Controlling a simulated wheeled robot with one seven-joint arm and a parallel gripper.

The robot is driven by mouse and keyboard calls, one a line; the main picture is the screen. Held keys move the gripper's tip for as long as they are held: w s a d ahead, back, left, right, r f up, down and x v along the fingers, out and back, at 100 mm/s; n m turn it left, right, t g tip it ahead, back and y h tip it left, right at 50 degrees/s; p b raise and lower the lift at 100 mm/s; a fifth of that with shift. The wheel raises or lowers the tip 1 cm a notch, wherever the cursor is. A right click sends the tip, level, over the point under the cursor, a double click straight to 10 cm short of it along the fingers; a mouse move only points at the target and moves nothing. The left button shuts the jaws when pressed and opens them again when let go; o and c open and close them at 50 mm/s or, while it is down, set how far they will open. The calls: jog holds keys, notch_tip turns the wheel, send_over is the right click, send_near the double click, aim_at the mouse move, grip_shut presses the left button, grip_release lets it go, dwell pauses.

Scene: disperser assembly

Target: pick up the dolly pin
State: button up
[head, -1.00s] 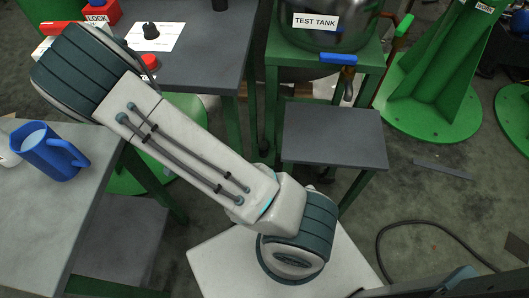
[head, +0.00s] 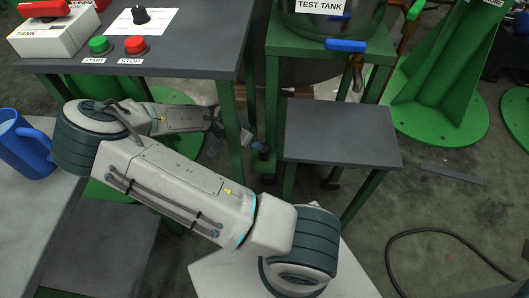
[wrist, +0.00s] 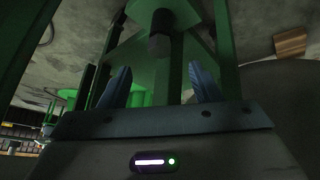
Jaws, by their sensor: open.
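My gripper (wrist: 159,70) is open in the wrist view, with its two blue fingers apart and nothing between their tips. A dark, short cylindrical piece with a greyer end (wrist: 159,42) shows just beyond the gap, in front of green structure. I cannot tell whether this is the dolly pin. In the head view my gripper (head: 256,147) is small and partly hidden, low by the green legs between the control table and the test tank stand. No dolly pin can be made out clearly in the head view.
The control table (head: 190,62) with start and stop buttons stands above my forearm. The green test tank stand (head: 272,95) and a lower grey shelf (head: 340,135) are right of my gripper. A blue jug (head: 25,145) is at left. A cable (head: 395,255) lies on the floor.

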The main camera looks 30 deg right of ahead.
aim_at(264, 151)
jog(key=b+x, duration=0.2)
jog(key=x, duration=0.2)
jog(key=b+x, duration=0.2)
jog(key=x, duration=0.2)
jog(key=shift+d+r, duration=0.15)
jog(key=shift+d, duration=0.15)
jog(key=shift+c, duration=0.3)
jog(key=c, duration=1.2)
